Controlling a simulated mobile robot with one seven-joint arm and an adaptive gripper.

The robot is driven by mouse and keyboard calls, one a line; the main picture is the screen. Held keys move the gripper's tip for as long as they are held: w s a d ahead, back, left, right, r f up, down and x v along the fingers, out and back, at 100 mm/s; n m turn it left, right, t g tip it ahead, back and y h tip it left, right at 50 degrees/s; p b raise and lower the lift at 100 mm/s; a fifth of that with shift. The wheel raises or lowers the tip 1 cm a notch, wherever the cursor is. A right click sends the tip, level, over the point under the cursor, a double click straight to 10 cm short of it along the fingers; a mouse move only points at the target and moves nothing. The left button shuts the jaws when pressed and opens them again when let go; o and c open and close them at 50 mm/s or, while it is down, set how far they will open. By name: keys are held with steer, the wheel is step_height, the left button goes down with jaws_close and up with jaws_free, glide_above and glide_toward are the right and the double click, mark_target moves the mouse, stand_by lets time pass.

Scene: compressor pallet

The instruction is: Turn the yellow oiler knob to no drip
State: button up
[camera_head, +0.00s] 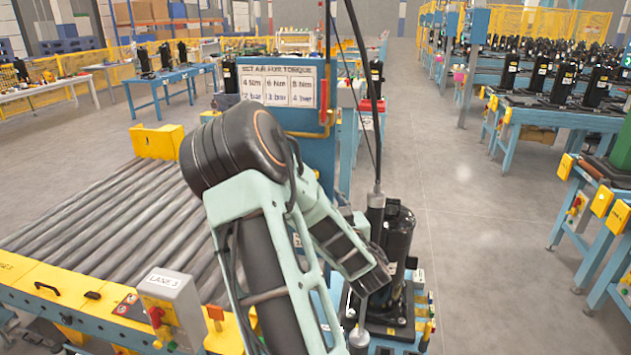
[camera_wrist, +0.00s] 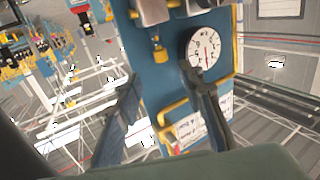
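In the wrist view, which appears upside down, a small yellow knob (camera_wrist: 158,52) sticks out from a silver fitting (camera_wrist: 155,12) on a blue panel (camera_wrist: 150,83). I take it for the oiler knob; its setting is too small to read. A round white gauge (camera_wrist: 205,48) with a red needle sits to its right. My gripper (camera_wrist: 162,77) is open, with its dark fingers apart and nothing visible between them. The knob shows between and beyond the fingertips. The right finger overlaps the gauge's lower edge. In the head view I cannot make out the knob.
A yellow bent handle (camera_wrist: 172,118) stands out from the panel. In the head view, a roller conveyor (camera_head: 110,225) lies left, a sign panel (camera_head: 276,87) rises behind my arm, and a black compressor (camera_head: 398,240) stands right beside a hanging tool (camera_head: 376,210). Floor (camera_head: 470,250) right is clear.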

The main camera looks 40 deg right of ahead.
steer(key=p+x, duration=0.2)
steer(key=x, duration=0.8)
steer(key=shift+w+d, duration=0.1)
steer(key=shift+w, duration=0.25)
steer(key=shift+c, duration=0.6)
jaws_close()
